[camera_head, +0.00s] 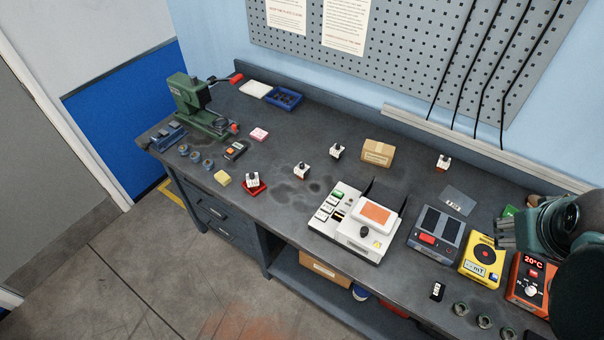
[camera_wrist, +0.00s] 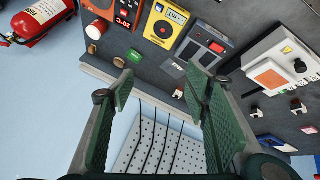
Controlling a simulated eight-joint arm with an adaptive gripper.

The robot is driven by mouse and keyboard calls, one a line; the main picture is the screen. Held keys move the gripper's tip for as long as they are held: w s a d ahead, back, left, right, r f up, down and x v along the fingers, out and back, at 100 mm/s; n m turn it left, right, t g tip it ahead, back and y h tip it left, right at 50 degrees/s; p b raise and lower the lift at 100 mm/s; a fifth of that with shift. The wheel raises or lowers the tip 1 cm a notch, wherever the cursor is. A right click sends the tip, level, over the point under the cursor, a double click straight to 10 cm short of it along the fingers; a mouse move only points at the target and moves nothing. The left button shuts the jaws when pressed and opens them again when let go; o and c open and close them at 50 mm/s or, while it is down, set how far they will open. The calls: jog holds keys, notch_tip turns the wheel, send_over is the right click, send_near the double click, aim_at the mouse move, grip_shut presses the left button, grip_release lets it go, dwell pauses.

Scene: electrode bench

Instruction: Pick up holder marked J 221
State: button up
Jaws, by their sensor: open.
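Several small white holders with dark or brownish tops stand on the dark bench; their markings are too small to read, so I cannot tell which is J 221. In the head view one holder (camera_head: 252,179) is on a red base, one (camera_head: 302,170) and another (camera_head: 336,151) stand mid-bench, and one (camera_head: 442,162) stands at the back right. The wrist view shows holders at the right (camera_wrist: 296,106), (camera_wrist: 256,112). My gripper (camera_wrist: 160,90) is open and empty, its green fingers wide apart. In the head view it is at the right edge, apart from the holders.
A white instrument (camera_head: 350,225), grey box (camera_head: 435,232), yellow meter (camera_head: 482,260) and orange 20°C unit (camera_head: 531,281) line the right front. A cardboard box (camera_head: 378,153) stands behind. A green press (camera_head: 195,105) is at left. The pegboard (camera_head: 400,50) rises behind the bench.

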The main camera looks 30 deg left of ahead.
jog(key=w+a+f+n+t+h+b, duration=0.1)
jog(key=w+a+f+n+h+b, duration=0.35)
jog(key=w+a+n, duration=0.7)
jog(key=w+a+f+n+t+b, duration=0.1)
jog(key=w+a+f+n+b, duration=0.2)
jog(key=a, duration=0.6)
jog(key=w+a+f+n+t+b, duration=0.15)
jog(key=w+a+f, duration=0.25)
jog(key=a, duration=0.6)
jog(key=n+t+y+b, duration=0.2)
jog(key=n+t+b, duration=0.45)
jog(key=n, duration=0.55)
send_near(302, 166)
jog(key=shift+t+h, duration=0.25)
jog(key=shift+t, duration=0.15)
jog(key=x, duration=0.4)
jog(key=shift+a+f, duration=0.15)
jog(key=shift+f, duration=0.25)
jog(key=shift+s+a+f, duration=0.2)
jog(key=shift+s+a, duration=0.1)
jog(key=shift+s, duration=0.1)
